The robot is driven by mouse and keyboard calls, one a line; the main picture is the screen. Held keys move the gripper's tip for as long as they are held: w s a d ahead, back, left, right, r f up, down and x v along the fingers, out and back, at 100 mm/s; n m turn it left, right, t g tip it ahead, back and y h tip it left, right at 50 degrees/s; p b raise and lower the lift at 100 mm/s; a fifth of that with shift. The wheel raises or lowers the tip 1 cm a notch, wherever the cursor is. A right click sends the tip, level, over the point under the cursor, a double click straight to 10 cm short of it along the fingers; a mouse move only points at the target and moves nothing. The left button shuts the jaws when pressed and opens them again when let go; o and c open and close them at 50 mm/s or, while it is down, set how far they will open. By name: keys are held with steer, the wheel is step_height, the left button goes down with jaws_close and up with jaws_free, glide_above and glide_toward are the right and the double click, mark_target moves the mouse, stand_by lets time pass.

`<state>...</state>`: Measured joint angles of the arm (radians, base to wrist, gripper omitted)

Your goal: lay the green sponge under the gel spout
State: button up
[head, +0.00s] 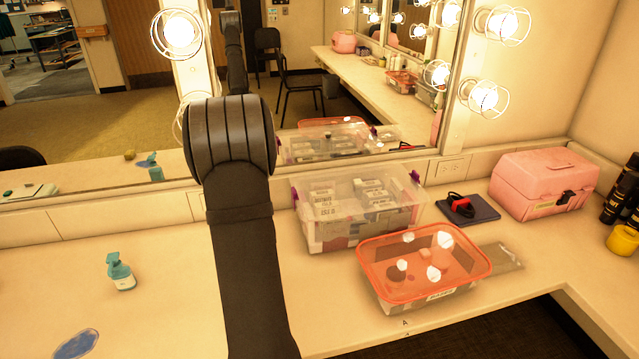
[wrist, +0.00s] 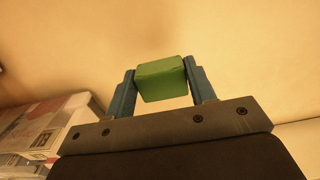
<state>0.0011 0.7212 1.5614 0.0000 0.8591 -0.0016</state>
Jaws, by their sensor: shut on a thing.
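The green sponge (wrist: 161,84) is a small block between the two blue fingers of my gripper (wrist: 161,70) in the wrist view. My gripper is shut on it, one finger at each side. In the head view my arm hides the gripper and the sponge.
A clear box of labelled packs (head: 345,235) and an orange-rimmed tub (head: 470,278) stand right of my arm. A pink case (head: 540,190) is farther right. A blue flat patch (head: 75,344) lies at front left. The counter around the bottle is clear. A mirror (head: 330,75) stands behind.

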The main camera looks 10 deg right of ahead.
step_height(320, 180, up, 3)
glide_above(330, 279)
step_height(330, 279, down, 8)
steer(key=shift+f, duration=0.15)
steer(key=shift+f, duration=0.1)
steer(key=o, duration=0.9)
steer(key=shift+o, duration=0.2)
step_height(330, 279, up, 11)
steer(key=shift+r, duration=0.6)
steer(key=shift+c, duration=1.1)
